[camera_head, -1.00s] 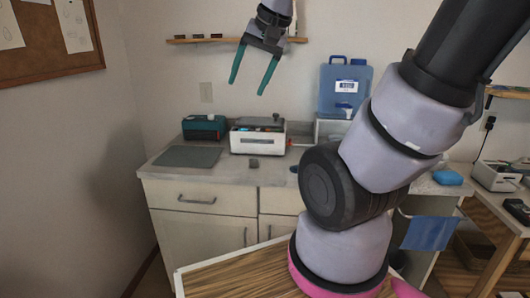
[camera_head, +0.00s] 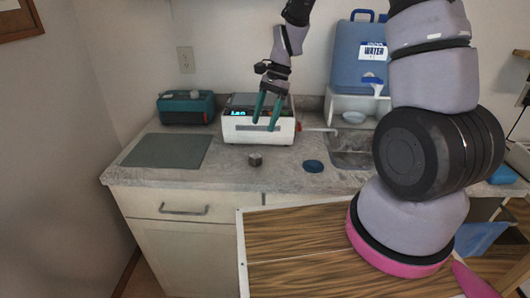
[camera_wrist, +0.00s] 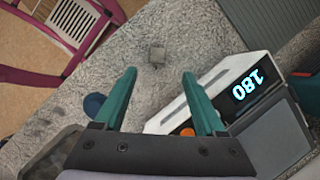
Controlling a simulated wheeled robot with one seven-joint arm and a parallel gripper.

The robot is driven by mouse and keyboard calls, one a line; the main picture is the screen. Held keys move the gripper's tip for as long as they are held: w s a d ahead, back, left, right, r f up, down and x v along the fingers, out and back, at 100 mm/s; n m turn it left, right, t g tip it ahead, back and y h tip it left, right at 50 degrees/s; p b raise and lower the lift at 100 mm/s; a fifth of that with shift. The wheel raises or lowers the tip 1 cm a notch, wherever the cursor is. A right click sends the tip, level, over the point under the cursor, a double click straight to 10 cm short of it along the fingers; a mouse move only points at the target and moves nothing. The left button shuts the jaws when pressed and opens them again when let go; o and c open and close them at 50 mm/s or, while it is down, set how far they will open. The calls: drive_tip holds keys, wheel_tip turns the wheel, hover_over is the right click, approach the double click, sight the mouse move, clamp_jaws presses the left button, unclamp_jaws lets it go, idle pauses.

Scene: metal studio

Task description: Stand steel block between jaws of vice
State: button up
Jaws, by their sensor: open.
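A small grey block (camera_head: 255,159), which looks like the steel block, sits on the grey counter in front of a white device. It also shows in the wrist view (camera_wrist: 157,54), just beyond the fingertips and in line with the gap between them. My gripper (camera_head: 264,126) has teal fingers pointing down, in front of the white device and above the block. In the wrist view my gripper (camera_wrist: 159,73) is open and empty. I cannot make out a vice in either current view.
The white device (camera_head: 238,134) has a lit display reading 180 in the wrist view. A dark mat (camera_head: 168,150) lies left, with a teal box (camera_head: 187,108) behind it. A blue round item (camera_head: 313,166) lies right of the block. A blue water container (camera_head: 355,55) stands back right.

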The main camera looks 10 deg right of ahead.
sight(255, 155)
drive_tip(key=x, duration=1)
drive_tip(key=shift+s+d+f, duration=0.2)
drive_tip(key=shift+f, duration=0.15)
clamp_jaws()
